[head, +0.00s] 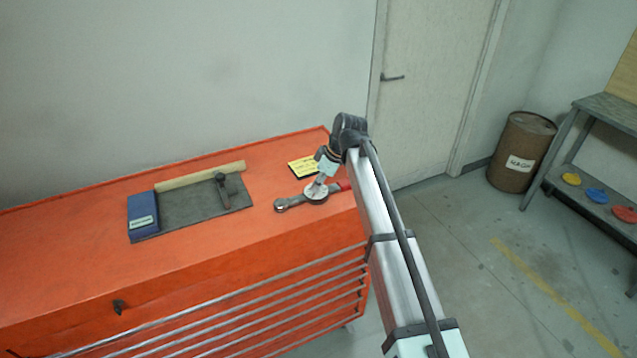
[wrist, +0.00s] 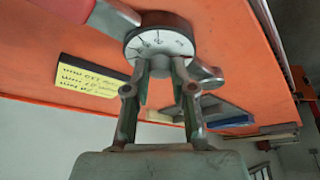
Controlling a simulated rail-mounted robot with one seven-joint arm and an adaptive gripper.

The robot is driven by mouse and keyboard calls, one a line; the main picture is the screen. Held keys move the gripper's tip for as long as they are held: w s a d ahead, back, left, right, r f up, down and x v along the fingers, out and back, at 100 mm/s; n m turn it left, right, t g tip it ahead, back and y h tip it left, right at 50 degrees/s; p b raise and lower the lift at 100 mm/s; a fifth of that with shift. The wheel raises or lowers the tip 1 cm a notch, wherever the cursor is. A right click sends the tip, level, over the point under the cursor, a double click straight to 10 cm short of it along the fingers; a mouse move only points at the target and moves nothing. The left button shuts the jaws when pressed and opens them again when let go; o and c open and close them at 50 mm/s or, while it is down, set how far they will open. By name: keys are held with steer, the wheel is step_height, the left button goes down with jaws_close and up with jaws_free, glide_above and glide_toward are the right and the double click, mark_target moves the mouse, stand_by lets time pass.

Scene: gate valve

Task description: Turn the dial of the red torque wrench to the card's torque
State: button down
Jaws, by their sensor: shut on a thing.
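The red torque wrench (head: 291,203) lies on the orange tool chest top, its red handle partly hidden behind my arm in the head view. In the wrist view its red handle (wrist: 75,9) is at the top left. Its dial (wrist: 160,38) has a white face with dark marks, too small and blurred to read. My gripper (wrist: 160,62) is shut on the dial, with a fingertip at each side of its near part. The yellow card (head: 304,168) lies behind the wrench. It also shows in the wrist view (wrist: 91,76) with several handwritten lines that I cannot read surely.
A grey mat (head: 195,212) with a blue box (head: 143,216), a wooden strip (head: 200,176) and a dark T-shaped tool (head: 222,187) lies to the left. The chest top (head: 75,245) is otherwise mostly clear. A brown drum (head: 520,150) stands on the floor at right.

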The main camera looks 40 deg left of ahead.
steer(key=shift+f+m, duration=0.1)
steer(key=shift+m, duration=0.2)
steer(key=m+t+b, duration=0.2)
steer(key=m, duration=0.2)
steer(key=shift+s, duration=0.2)
steer(key=m+t+b, duration=0.1)
steer(key=m, duration=0.2)
steer(key=m+t+h+b, duration=0.1)
steer(key=m, duration=0.3)
steer(key=shift+s+a, duration=0.1)
steer(key=shift+s, duration=0.05)
steer(key=c, duration=1)
jaws_free()
steer(key=shift+r+t, duration=0.2)
steer(key=shift+t, duration=0.1)
steer(key=v, duration=1.1)
steer(key=shift+r, duration=0.4)
